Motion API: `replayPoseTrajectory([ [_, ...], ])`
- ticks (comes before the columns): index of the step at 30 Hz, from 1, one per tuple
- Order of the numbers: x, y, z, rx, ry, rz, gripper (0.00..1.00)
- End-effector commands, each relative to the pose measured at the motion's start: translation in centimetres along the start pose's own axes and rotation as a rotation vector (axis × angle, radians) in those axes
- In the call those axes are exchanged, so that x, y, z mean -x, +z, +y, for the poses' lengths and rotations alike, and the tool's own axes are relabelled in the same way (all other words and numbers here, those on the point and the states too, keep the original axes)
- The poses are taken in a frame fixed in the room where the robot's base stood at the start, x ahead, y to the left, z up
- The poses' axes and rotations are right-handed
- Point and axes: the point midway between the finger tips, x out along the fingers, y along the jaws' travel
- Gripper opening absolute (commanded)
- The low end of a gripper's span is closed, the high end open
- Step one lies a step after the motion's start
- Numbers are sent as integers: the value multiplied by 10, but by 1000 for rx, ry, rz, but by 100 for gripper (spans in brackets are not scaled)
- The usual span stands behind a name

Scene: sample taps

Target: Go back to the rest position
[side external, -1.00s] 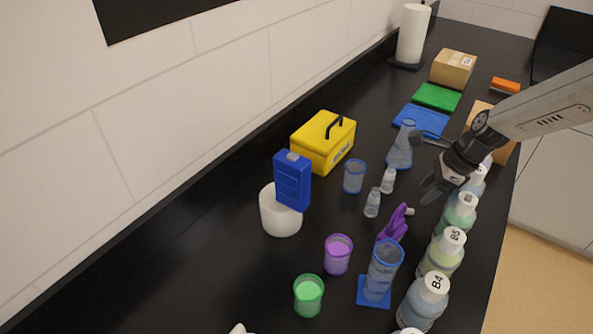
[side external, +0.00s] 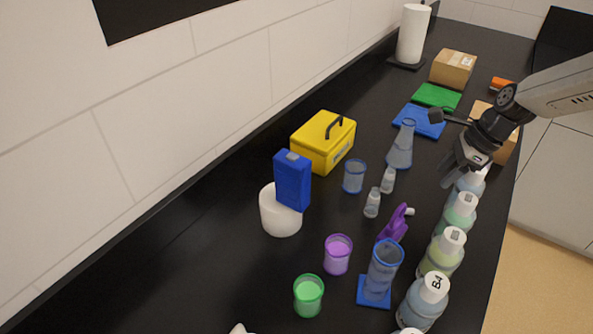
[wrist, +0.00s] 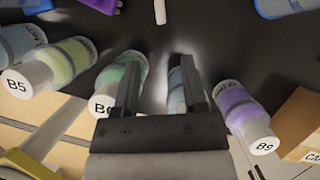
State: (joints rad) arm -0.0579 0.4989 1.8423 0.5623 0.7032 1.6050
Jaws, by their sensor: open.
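My gripper (side external: 452,170) is in the right part of the side view, above the far end of a row of capped bottles. Its fingers point down and to the left, apart and empty. In the wrist view, my gripper (wrist: 157,62) shows two parallel dark fingers with a gap between them. A bluish bottle (wrist: 175,92) lies partly behind the right finger there. A green bottle labelled B6 (wrist: 125,75) is partly behind the left finger. I cannot tell whether the fingers touch either bottle.
A purple bottle B9 (wrist: 246,115) shows in the wrist view.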

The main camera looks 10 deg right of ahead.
Motion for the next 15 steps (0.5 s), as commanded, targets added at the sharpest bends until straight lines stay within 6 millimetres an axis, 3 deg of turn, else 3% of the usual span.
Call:
replayPoseTrajectory([
  [8,2,-2,-1,20,-8,3,55],
  [15,18,-21,-3,181,-55,38,55],
])
